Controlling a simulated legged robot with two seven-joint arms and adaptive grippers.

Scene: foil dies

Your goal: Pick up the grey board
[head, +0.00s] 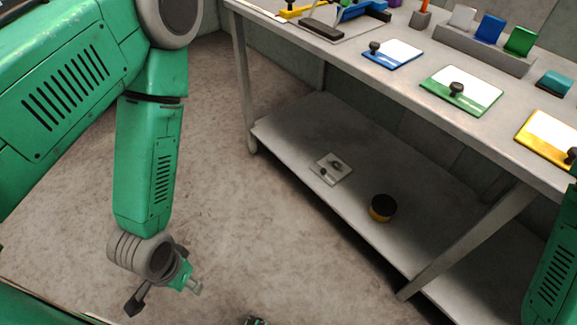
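A small light-grey board (324,175) with dark knob-like parts on it lies flat on the lower shelf of the bench, left of the black-and-yellow round object. My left gripper (162,278) hangs low over the floor at the lower left, well away from the board and left of the shelf. Its dark fingers look spread apart, with nothing seen between them. Part of my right arm (553,265) shows at the right edge; its gripper is out of view.
The lower shelf (290,128) sits under the bench top (405,92), with a leg (465,245) at the front right. A black-and-yellow round object (382,208) stands on it. Blue (392,54), green (461,90) and yellow (549,137) boards lie on top. The floor (265,235) between is clear.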

